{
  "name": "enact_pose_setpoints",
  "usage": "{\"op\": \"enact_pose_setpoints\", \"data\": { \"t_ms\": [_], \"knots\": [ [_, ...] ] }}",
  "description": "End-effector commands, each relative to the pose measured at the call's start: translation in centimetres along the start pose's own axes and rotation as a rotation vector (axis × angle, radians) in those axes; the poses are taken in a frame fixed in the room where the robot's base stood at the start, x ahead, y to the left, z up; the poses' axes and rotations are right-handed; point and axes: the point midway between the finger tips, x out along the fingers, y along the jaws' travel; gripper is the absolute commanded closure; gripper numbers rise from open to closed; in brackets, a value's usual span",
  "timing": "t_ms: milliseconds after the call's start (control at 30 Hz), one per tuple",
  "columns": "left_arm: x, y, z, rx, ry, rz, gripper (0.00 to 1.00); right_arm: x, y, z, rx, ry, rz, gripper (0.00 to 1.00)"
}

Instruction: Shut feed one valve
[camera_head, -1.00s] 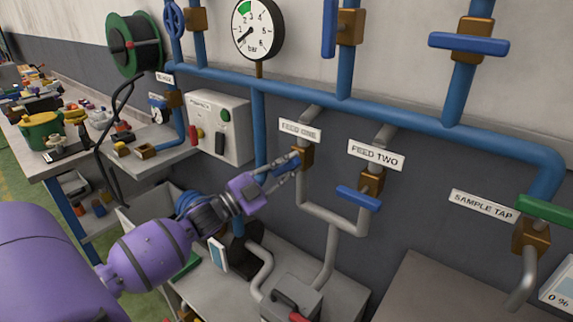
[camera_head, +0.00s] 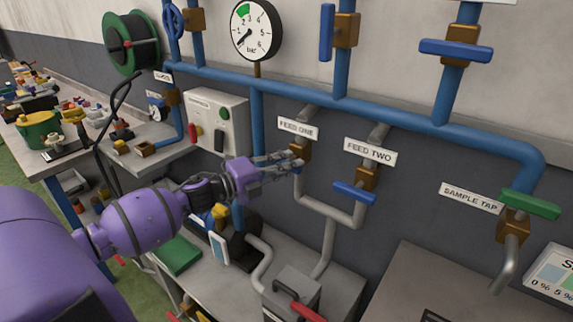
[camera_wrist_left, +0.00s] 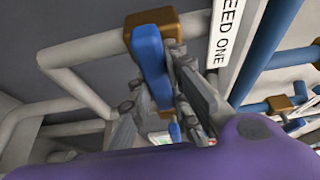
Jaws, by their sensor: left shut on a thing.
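The feed one valve has a brass body (camera_head: 299,153) on a grey pipe, just below the FEED ONE label (camera_head: 297,128). Its blue handle (camera_wrist_left: 151,62) shows in the left wrist view, sticking out from the brass body (camera_wrist_left: 152,22). My left gripper (camera_head: 288,160) reaches the valve from the left and is shut on this handle, with a finger on each side of it in the wrist view (camera_wrist_left: 154,80). In the head view the fingers hide most of the handle, so its exact angle is hard to tell there. My right gripper is not in view.
The feed two valve's blue handle (camera_head: 354,193) is close on the right, lying across its pipe. A grey control box (camera_head: 217,120) is on the wall to the left. The sample tap (camera_head: 514,225) is far right.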

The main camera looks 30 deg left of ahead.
Motion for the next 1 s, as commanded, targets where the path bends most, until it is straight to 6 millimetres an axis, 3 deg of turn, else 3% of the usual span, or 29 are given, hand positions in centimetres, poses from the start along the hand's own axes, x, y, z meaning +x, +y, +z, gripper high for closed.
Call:
{"op": "enact_pose_setpoints", "data": {
  "t_ms": [567,600,733,1000],
  "knots": [
    [-0.02,0.13,0.04,0.034,-0.001,0.015,1.00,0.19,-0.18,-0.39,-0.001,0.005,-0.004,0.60],
    [-0.02,0.13,0.04,0.034,-0.001,0.015,0.81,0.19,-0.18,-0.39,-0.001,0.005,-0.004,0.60],
    [-0.01,0.12,0.04,0.032,-0.001,0.014,0.64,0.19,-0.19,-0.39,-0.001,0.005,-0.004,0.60],
    [-0.02,0.06,0.02,0.031,0.000,0.013,0.64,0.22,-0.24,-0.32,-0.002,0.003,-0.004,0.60]
  ]
}}
